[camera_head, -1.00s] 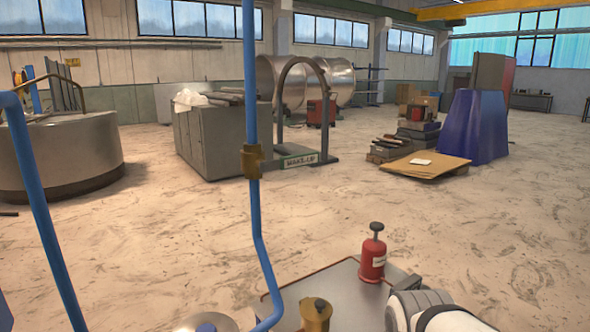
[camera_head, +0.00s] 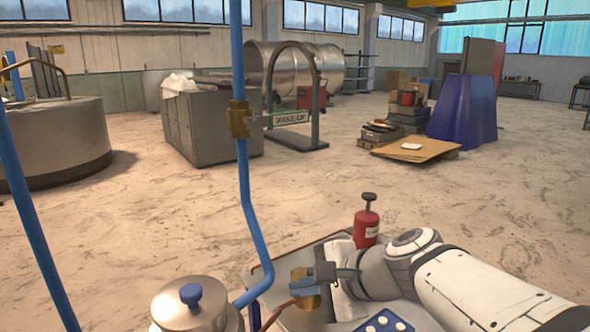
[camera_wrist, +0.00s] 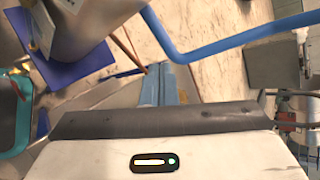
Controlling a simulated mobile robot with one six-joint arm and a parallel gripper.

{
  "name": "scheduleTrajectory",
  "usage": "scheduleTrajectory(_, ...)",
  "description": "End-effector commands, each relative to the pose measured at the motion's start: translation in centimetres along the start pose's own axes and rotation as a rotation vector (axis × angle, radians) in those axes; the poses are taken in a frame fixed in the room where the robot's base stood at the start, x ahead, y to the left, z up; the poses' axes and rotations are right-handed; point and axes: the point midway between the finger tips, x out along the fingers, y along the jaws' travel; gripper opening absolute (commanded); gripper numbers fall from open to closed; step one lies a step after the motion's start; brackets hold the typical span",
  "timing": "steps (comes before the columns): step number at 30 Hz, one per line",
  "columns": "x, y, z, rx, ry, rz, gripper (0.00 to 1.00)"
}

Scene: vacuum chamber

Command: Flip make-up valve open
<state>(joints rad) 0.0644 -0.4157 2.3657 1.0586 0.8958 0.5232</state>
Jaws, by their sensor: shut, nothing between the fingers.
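The make-up valve (camera_head: 239,119) is a brass body on a vertical blue pipe (camera_head: 238,60) in the head view. A lever carrying a white and green MAKE-UP tag (camera_head: 291,118) sticks out level to its right, across the pipe. My gripper (camera_head: 303,281) is low in the head view, below and to the right of the valve and well apart from it. Its fingers are shut and empty, overlapping a brass fitting in the picture; contact cannot be told. The wrist view shows the closed fingertips (camera_wrist: 164,71) below a bent blue pipe (camera_wrist: 230,43); the valve is not identifiable there.
A red bottle (camera_head: 366,222) stands behind my arm on a grey surface. A silver pot (camera_head: 190,308) with a blue knob sits left of my gripper. Another blue pipe (camera_head: 32,210) slants at the left. Open floor lies beyond, with a grey cabinet (camera_head: 212,128) farther back.

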Motion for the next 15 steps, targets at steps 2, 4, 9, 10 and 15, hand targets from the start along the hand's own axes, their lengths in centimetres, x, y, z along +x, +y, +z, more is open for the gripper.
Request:
scheduleTrajectory(2,0.4,-2.4,-0.2,0.188,-0.062,-0.139,0.0)
scheduleTrajectory(4,-0.1,-5.2,-0.2,0.356,-0.133,-0.264,0.0)
scheduleTrajectory(9,-2.7,-10.9,-1.2,0.711,-0.334,-0.526,0.0)
scheduleTrajectory(10,-3.3,-11.8,-1.4,0.76,-0.37,-0.563,0.0)
scheduleTrajectory(15,-6.0,-14.9,-2.6,0.957,-0.531,-0.714,0.0)
